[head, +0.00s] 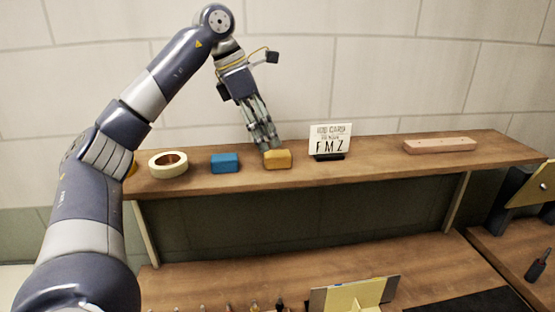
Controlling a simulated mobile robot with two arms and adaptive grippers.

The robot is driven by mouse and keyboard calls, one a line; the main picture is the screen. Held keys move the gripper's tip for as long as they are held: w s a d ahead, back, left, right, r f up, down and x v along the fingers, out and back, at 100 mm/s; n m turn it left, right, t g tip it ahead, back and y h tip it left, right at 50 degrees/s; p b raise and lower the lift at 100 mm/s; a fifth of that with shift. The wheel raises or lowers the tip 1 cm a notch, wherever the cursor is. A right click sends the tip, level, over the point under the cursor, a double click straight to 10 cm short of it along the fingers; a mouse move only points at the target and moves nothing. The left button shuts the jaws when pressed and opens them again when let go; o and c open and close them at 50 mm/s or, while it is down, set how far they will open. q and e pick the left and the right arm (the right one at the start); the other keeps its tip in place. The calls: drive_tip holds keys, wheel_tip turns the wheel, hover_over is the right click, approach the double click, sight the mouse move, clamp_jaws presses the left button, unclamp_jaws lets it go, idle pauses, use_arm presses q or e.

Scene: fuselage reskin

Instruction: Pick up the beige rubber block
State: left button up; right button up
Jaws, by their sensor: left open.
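The beige rubber block (278,160) is a small yellow-tan block on the wooden shelf, between a blue block (225,163) and a white card on a stand. My left gripper (268,143) points down just above and behind the block, its fingertips close to the block's top left. The fingers are open, and I cannot tell whether they touch the block. My right gripper is not in view.
The wooden shelf (370,171) also carries a tape roll (168,165), the white card (330,139) and a long pinkish bar (440,145). A lower bench (230,281) holds a metal bracket piece (355,294). A dark-handled tool (538,265) lies at the right.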

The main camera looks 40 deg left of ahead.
sight(276, 153)
use_arm(q)
drive_tip(key=p+x, duration=0.2)
drive_tip(key=x, duration=0.3)
drive_tip(key=shift+w+r, duration=0.1)
drive_tip(key=shift+w, duration=0.05)
drive_tip(key=shift+w+d+f, duration=0.1)
drive_tip(key=shift+f, duration=0.3)
drive_tip(key=c, duration=1)
drive_tip(key=shift+c, duration=0.7)
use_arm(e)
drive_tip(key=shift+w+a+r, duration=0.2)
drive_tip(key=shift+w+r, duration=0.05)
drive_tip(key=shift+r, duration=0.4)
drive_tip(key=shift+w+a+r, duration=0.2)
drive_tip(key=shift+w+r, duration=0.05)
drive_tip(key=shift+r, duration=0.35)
